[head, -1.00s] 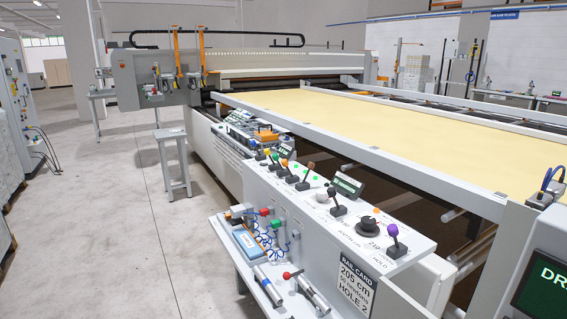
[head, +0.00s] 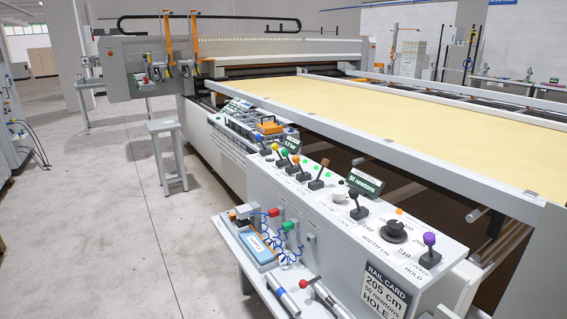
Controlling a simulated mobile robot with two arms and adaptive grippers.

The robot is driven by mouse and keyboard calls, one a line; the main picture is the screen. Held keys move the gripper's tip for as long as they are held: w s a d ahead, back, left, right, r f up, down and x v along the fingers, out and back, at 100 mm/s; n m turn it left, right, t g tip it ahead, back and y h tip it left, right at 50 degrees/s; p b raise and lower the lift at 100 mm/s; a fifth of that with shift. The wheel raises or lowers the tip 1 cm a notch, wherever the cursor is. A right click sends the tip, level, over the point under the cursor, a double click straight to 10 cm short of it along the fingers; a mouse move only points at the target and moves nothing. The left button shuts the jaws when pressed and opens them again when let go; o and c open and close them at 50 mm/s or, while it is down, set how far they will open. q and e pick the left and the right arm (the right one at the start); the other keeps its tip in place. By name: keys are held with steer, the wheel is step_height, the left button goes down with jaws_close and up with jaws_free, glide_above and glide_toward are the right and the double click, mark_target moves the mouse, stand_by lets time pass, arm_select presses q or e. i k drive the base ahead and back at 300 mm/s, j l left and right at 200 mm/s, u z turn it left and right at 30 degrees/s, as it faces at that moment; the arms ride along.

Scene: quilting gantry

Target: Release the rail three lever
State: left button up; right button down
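A white control console (head: 335,235) runs along the near side of the machine. On its top stand a yellow-topped lever (head: 276,148), a green-topped lever (head: 284,155), an orange-topped lever (head: 295,160), a brown-topped lever (head: 320,174), a black lever (head: 357,205), a black rotary knob (head: 393,231) and a purple-topped lever (head: 430,248). I cannot read which one is labelled rail three. A small display (head: 365,183) on the console reads "50 newtons". A rail card (head: 385,291) on its front reads 205 cm, 50 newtons, HOLE and a cut-off number. Neither gripper is in view.
A side shelf (head: 255,268) with a blue box (head: 256,250), coiled blue hoses and metal cylinders juts out in front of the console. A grey stool (head: 168,140) stands further back. The yellow quilting bed (head: 400,120) lies behind the console. The floor at left is clear.

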mark_target(295, 158)
steer(key=i+j+z, duration=0.1)
steer(key=i+j, duration=0.45)
steer(key=i+j+z, duration=0.1)
steer(key=i+j, duration=0.4)
steer(key=j, duration=0.25)
